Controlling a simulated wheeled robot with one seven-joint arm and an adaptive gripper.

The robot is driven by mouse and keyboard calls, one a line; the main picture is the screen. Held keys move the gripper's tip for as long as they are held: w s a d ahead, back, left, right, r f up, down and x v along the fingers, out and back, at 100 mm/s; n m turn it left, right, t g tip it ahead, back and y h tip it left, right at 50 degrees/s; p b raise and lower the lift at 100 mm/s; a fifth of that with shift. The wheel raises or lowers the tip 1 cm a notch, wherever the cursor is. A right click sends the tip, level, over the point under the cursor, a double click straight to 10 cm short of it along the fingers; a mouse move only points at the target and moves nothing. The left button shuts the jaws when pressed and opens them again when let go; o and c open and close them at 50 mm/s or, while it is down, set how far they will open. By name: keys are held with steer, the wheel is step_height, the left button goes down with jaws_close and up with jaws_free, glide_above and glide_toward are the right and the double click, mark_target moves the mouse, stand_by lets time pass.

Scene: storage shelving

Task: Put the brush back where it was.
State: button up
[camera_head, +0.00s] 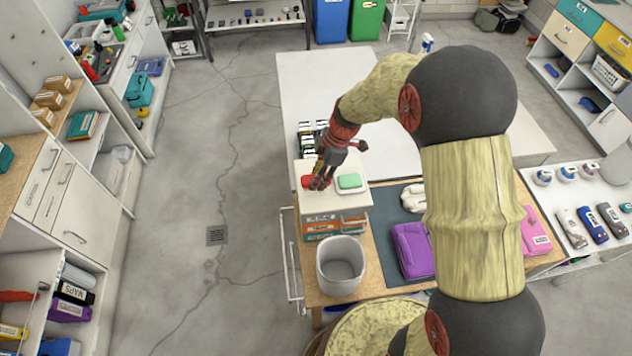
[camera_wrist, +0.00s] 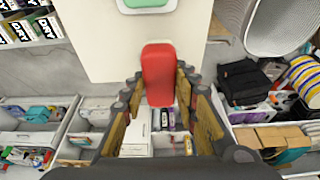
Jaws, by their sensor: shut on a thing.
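My gripper (camera_head: 322,176) is over the white top (camera_head: 322,203) of a small drawer unit. In the wrist view its two fingers (camera_wrist: 160,97) close on a red, rounded, oblong thing (camera_wrist: 158,72). I take this for the brush, though no bristles show. It also shows in the head view (camera_head: 307,182), partly behind the fingers. In the wrist view it overlaps the edge of the white top; I cannot tell whether it touches it. A green block (camera_head: 350,181) lies on a white dish on the same top, and shows in the wrist view (camera_wrist: 147,3).
A grey bin (camera_head: 341,268) stands in front of the drawer unit. A purple case (camera_head: 412,250) lies to the right on a dark mat. Black-and-white boxes (camera_head: 306,136) stand behind the unit. The white table beyond is mostly clear, and open floor lies left.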

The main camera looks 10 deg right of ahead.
steer(key=shift+d+p+x, duration=0.15)
steer(key=shift+p+x, duration=0.05)
steer(key=shift+x, duration=0.7)
steer(key=shift+d+p+x, duration=0.2)
steer(key=shift+x, duration=0.75)
steer(key=shift+w+f, duration=0.15)
steer(key=o, duration=1.2)
